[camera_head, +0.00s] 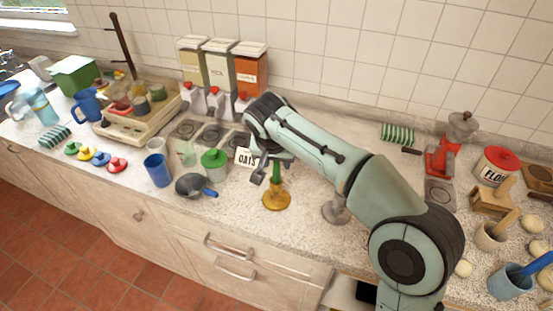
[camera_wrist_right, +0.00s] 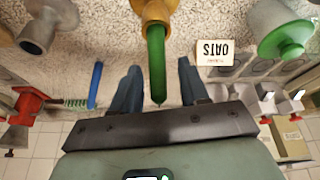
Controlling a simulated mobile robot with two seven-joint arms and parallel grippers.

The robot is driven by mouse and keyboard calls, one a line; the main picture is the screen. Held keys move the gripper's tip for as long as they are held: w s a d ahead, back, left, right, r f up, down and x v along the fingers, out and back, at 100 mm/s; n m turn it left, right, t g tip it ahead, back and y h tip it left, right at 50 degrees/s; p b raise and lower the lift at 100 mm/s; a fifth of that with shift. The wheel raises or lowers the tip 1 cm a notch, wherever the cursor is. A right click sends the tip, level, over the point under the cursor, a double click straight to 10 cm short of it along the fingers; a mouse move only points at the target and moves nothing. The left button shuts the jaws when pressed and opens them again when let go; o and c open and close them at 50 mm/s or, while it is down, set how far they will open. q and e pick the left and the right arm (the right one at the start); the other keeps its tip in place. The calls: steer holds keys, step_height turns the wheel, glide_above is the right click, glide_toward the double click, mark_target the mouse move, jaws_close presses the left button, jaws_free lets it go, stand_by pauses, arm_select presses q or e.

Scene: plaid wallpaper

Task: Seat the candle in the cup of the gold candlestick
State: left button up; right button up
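The green candle (camera_head: 276,172) stands upright at the gold candlestick (camera_head: 277,198) on the counter. In the right wrist view, the candle (camera_wrist_right: 157,62) has its lower end in the mouth of the gold candlestick (camera_wrist_right: 154,12). My right gripper (camera_head: 268,170) is beside the candle's upper part in the head view. In the wrist view, its two fingers (camera_wrist_right: 158,85) are spread apart, with gaps on both sides of the candle, and hold nothing. My left gripper is in neither view.
The OATS card (camera_head: 246,157) and green-lidded jar (camera_head: 214,162) stand left of the candlestick. A grey metal holder (camera_head: 336,211) is to its right, partly behind my arm. A dark scoop with a blue handle (camera_head: 195,186) lies left. The counter's front edge is close.

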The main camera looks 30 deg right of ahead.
steer(key=p+v, duration=0.2)
steer(key=v, duration=1)
steer(key=shift+r, duration=0.2)
steer(key=shift+f, duration=0.1)
